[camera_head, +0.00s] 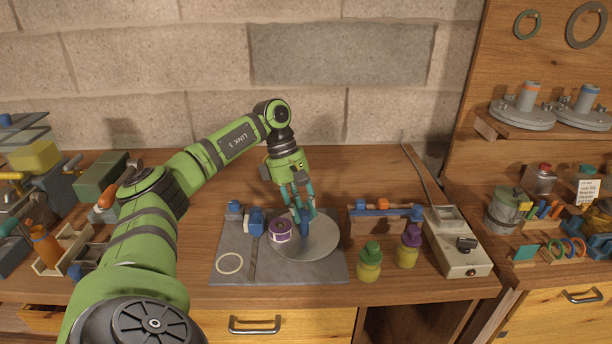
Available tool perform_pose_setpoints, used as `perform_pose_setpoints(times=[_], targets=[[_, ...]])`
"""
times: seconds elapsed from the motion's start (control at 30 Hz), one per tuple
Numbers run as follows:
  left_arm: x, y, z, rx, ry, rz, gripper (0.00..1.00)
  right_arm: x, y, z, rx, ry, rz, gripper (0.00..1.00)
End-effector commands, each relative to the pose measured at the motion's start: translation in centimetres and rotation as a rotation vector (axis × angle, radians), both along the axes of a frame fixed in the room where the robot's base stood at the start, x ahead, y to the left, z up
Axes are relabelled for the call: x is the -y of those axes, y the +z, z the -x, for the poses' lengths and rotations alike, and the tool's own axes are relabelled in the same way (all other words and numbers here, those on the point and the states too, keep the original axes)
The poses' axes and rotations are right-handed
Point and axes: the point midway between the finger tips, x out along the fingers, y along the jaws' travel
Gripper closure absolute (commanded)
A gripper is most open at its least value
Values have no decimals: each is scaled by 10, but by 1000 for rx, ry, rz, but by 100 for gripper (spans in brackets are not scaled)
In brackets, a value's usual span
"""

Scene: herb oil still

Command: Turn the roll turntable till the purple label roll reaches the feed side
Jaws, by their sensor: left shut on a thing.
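The roll turntable (322,243) is a pale round disc on a grey base plate (235,267) in the middle of the bench. The purple label roll (281,230), with a white top, sits at the disc's left, close to blue blocks (255,222) on the plate. My left gripper (304,222) comes down over the disc, just right of the roll. It is shut on a blue post (305,230) standing on the disc. The fingers hide part of the post and of the disc behind. My right gripper is out of view.
Two yellow jars, one green-capped (370,262) and one purple-capped (408,246), stand right of the plate. A cream ring (230,263) lies on the plate's front left.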

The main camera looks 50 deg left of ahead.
Motion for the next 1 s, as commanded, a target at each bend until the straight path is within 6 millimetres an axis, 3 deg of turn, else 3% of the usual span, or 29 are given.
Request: perform_pose_setpoints(times=[0.7,0.73,0.77,1.0], targets=[[3,-2,4,-9,-48,14,100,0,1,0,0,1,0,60],[3,-2,4,-9,-47,14,61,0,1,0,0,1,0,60],[3,-2,4,-9,-47,14,49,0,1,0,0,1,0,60],[1,-2,4,-7,-39,9,48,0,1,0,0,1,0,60]])
